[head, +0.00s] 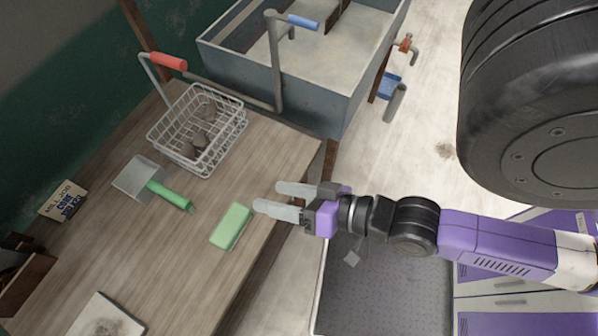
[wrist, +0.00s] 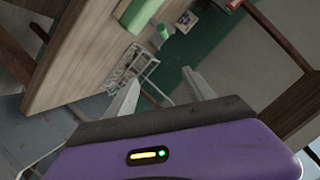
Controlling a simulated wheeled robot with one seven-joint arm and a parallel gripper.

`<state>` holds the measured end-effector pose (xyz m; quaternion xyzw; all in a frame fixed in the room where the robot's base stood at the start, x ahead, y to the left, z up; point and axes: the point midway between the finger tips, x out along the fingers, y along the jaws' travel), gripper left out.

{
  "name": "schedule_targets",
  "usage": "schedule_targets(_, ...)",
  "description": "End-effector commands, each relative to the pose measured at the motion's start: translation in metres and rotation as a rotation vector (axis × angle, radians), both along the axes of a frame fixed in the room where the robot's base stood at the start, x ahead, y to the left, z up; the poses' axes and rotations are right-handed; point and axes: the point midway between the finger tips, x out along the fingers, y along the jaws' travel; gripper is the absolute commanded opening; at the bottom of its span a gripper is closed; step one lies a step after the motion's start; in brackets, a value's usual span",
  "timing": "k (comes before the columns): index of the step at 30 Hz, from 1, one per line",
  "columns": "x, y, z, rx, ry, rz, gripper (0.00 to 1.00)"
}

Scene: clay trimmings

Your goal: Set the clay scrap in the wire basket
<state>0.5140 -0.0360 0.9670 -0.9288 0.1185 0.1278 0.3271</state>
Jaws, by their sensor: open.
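The white wire basket (head: 228,140) stands on the wooden bench near its back end, close to the sink. Several grey-brown lumps that look like clay scrap (head: 203,108) lie inside it, partly hidden by the wires. My gripper (head: 268,197) is open and empty at the bench's right edge, beside a green block and apart from the basket. In the wrist view my two fingers (wrist: 162,78) are spread with nothing between them. The basket (wrist: 124,72) shows there beyond the left finger, partly covered by it.
A green block (head: 232,227) lies on the bench just left of my fingers. A dustpan with a green handle (head: 170,195) lies left of the basket. A sign (head: 63,201) and a pale board (head: 105,318) sit farther left. The sink (head: 290,90) stands behind.

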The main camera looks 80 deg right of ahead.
Motion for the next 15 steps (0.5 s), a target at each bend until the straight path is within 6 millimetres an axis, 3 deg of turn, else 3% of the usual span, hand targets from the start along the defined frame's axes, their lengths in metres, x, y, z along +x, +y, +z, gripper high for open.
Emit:
schedule_targets(1, -0.014, 0.010, 0.008, -0.130, 0.014, 0.078, 0.62)
schedule_targets(6, -0.038, 0.029, 0.034, -0.483, 0.008, 0.261, 0.62)
schedule_targets(10, -0.045, 0.035, 0.044, -0.607, -0.002, 0.321, 0.62)
schedule_targets(15, -0.046, 0.036, 0.046, -0.635, -0.004, 0.334, 0.62)
